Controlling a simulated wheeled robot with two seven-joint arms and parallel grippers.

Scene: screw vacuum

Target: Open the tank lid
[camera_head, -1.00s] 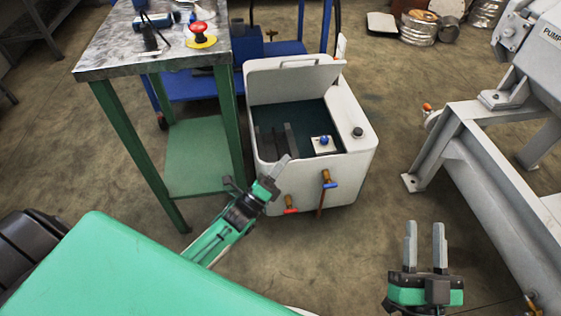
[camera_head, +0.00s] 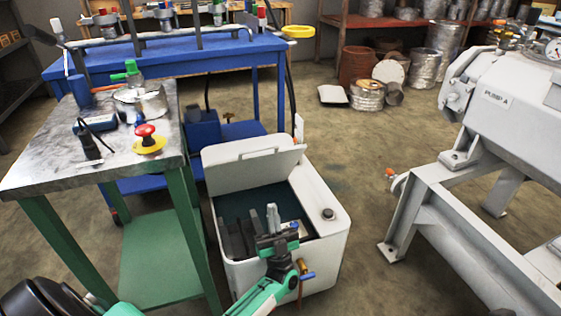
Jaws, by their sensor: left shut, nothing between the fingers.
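The white tank (camera_head: 329,237) stands on the floor in the middle of the head view. Its lid (camera_head: 252,168) is raised and leans back at the rear edge, with a handle near its top. The dark inside of the tank (camera_head: 232,203) shows through the opening. My left gripper (camera_head: 272,214) is over the front of the opening, apart from the lid, with its fingers together and nothing in them. It hides part of the tank's front and the inside. My right gripper is out of the picture.
A metal-topped table with green legs (camera_head: 52,168) stands close on the left, carrying a red button (camera_head: 145,130). A blue bench (camera_head: 180,50) is behind. The grey pump frame (camera_head: 455,225) is at the right. Floor between tank and frame is clear.

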